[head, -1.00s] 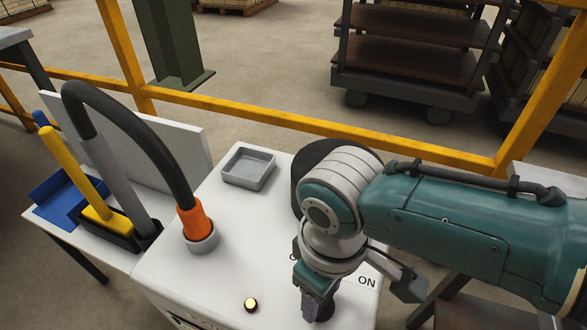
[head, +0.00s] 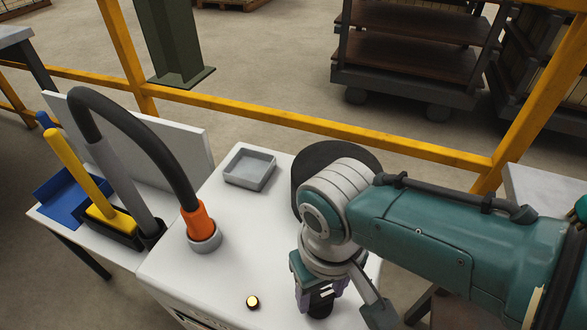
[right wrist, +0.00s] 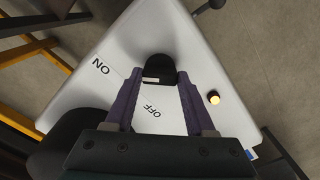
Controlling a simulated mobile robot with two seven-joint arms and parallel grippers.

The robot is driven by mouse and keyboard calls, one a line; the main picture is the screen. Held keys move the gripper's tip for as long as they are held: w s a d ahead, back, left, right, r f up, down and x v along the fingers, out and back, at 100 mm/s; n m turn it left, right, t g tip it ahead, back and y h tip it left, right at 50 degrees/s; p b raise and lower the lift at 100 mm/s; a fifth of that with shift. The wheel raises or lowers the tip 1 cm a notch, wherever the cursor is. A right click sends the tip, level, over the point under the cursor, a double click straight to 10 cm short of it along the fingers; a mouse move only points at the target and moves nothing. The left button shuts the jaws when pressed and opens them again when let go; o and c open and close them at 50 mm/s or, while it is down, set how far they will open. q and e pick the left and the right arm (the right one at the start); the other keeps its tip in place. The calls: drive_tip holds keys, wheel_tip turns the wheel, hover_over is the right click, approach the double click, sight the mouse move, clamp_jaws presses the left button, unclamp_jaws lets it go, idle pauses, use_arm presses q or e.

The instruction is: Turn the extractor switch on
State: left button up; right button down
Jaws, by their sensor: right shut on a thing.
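The extractor switch is a black knob (right wrist: 160,68) on the white cabinet top (right wrist: 195,55), with a small pale mark on its near edge. In the right wrist view the printed ON lies to its left and OFF below it. My right gripper (right wrist: 161,82) is shut on the knob, one purple finger on each side. In the head view the gripper (head: 319,297) points down at the cabinet, and the dark knob (head: 320,307) shows between its fingers. My left gripper is not in view.
A glowing yellow lamp (head: 252,302) sits on the cabinet left of the gripper. A grey tray (head: 250,168) and an orange-collared black hose (head: 197,220) are further back. A yellow-handled brush (head: 78,176) stands on the left table. A yellow rail (head: 330,128) runs behind.

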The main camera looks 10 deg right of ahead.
sight(321, 296)
drive_tip(key=shift+c, duration=1.2)
unclamp_jaws()
wheel_tip(321, 296, up, 10)
drive_tip(key=p, duration=0.5)
drive_tip(key=shift+p, duration=0.4)
drive_tip(key=shift+a, duration=0.1)
